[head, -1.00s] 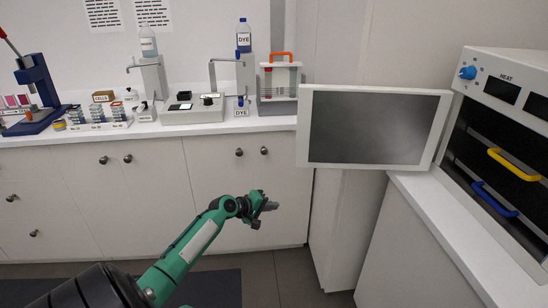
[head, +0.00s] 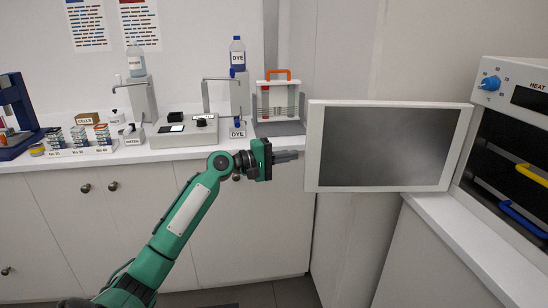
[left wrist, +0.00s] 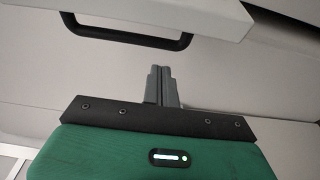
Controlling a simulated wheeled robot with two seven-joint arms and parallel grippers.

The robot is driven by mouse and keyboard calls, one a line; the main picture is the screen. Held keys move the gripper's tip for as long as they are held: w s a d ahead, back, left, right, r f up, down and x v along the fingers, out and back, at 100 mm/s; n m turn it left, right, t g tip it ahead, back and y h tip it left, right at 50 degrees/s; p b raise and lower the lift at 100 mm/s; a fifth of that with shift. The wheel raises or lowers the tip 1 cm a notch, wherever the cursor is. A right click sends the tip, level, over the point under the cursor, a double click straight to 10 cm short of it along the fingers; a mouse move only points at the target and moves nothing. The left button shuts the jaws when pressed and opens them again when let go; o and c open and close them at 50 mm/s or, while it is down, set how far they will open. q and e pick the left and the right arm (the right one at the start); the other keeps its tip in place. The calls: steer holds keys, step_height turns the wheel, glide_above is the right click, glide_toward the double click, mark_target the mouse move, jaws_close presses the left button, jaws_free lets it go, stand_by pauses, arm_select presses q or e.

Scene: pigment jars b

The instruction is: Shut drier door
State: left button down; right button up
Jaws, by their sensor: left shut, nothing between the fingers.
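The drier door (head: 390,147) is a white-framed panel with a dark window. It stands wide open to the left of the drier (head: 490,97). My left gripper (head: 297,155) is shut and empty, just left of the door's free edge in the head view. I cannot tell whether it touches the door. In the left wrist view the closed fingers (left wrist: 160,72) point toward a white panel edge (left wrist: 215,20) with a black handle (left wrist: 130,42), and a gap shows between them. My right gripper is out of view.
The drier's open chamber shows a yellow handle (head: 531,172) and a blue handle (head: 522,221). A rack with an orange handle (head: 278,73), dye bottles and a balance stand on the back counter (head: 120,158). The floor below my arm is clear.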

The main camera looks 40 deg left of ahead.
arm_select(q)
steer(key=d, duration=0.4)
steer(key=shift+s+p, duration=0.35)
steer(key=shift+p, duration=0.05)
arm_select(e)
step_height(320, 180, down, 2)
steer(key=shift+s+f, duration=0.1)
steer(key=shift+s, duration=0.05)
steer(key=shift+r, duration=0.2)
